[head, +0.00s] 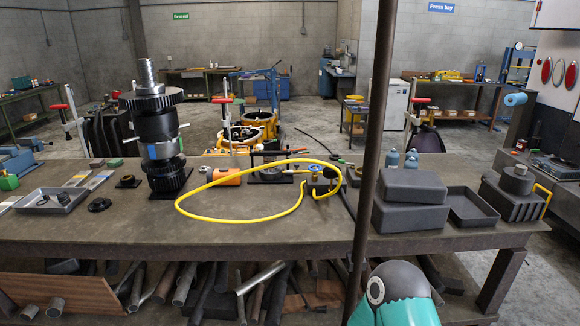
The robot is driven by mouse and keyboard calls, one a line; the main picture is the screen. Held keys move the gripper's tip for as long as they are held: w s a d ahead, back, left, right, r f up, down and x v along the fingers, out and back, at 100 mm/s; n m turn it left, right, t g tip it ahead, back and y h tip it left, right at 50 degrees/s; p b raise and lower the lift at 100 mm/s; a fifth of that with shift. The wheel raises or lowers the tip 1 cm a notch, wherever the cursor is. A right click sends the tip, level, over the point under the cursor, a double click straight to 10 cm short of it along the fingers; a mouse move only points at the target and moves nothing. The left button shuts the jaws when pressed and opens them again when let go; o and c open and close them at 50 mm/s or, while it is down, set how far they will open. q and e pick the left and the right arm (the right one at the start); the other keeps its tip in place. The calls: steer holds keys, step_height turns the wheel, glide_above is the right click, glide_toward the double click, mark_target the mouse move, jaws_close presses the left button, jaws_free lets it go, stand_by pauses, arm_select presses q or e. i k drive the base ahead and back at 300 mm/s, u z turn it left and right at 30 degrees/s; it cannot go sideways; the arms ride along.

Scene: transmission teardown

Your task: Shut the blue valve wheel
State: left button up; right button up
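A small blue wheel (316,168) sits on top of a small fitting on the workbench, right of the middle. It is the likely valve wheel, but it is too small to tell whether it is open or shut. A yellow hose (228,219) runs from beside this fitting and lies in a wide loop across the bench. Neither of my grippers is in view. A teal and grey link of my own arm shows at the bottom right, below the bench's front edge.
The workbench (110,228) has clear room along its front. A dark vertical post (374,150) stands just right of the valve. Grey bins (410,186) stand right of it, and a tall gear stack (158,130) stands left. Loose pipes (200,285) fill the lower shelf.

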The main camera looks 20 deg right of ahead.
mark_target(314, 169)
steer(key=u, duration=0.55)
steer(key=i, duration=1.8)
steer(key=z, duration=0.55)
steer(key=i, duration=0.4)
steer(key=z, duration=0.45)
steer(key=k, duration=0.9)
steer(key=z, duration=0.15)
steer(key=i, duration=0.9)
steer(key=z, duration=0.05)
